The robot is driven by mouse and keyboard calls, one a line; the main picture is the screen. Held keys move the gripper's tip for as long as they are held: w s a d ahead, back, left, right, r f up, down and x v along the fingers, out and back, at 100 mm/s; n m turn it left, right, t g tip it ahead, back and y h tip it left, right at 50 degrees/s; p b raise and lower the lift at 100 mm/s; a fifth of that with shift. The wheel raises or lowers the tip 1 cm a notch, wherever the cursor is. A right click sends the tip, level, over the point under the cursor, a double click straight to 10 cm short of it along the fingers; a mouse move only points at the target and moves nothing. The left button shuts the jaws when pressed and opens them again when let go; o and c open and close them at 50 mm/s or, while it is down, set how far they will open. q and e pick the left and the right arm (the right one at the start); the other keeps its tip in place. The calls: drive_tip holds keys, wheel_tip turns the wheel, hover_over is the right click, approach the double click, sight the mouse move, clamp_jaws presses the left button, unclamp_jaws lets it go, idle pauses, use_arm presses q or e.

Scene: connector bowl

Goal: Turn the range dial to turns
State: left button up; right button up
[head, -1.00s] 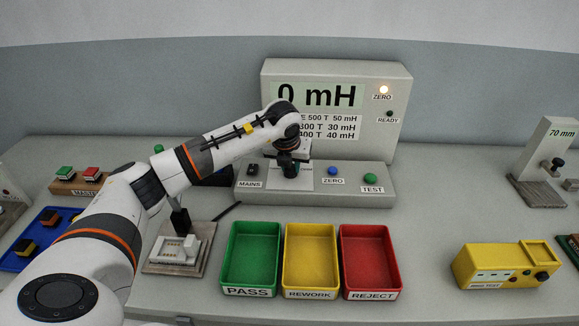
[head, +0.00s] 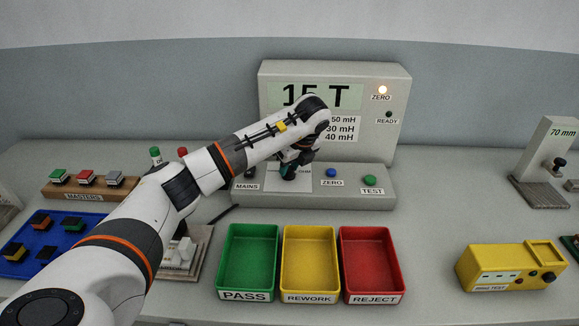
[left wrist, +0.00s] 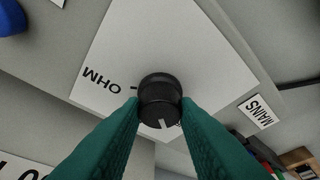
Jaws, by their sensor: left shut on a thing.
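The range dial (left wrist: 160,90) is a black round knob with a white pointer line, on a white plate (left wrist: 118,50) of the tester's front panel. An "OHM" label shows beside it in the left wrist view; other labels near the knob are hidden. My left gripper (left wrist: 160,113), with green fingers, is shut on the dial, one finger at each side. In the head view my left gripper (head: 289,172) reaches down to the panel and covers the dial. The tester's display (head: 316,96) reads "15 T", partly covered by my arm. My right gripper is out of view.
The panel also holds a MAINS switch (head: 250,173), a blue ZERO button (head: 331,172) and a green TEST button (head: 370,180). Green (head: 222,262), yellow (head: 334,262) and red (head: 398,262) trays stand in front.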

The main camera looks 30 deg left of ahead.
use_arm(q)
drive_tip(key=shift+n, duration=0.6)
drive_tip(key=o, duration=1)
drive_tip(key=shift+c, duration=0.2)
drive_tip(key=shift+r, duration=0.1)
drive_tip(key=shift+d+r, duration=0.2)
drive_tip(key=shift+r, duration=0.1)
drive_tip(key=v, duration=0.5)
drive_tip(key=shift+w+a+b, duration=0.1)
drive_tip(key=shift+w+b, duration=0.1)
drive_tip(key=shift+b, duration=0.1)
drive_tip(key=p+v, duration=0.2)
drive_tip(key=v, duration=0.4)
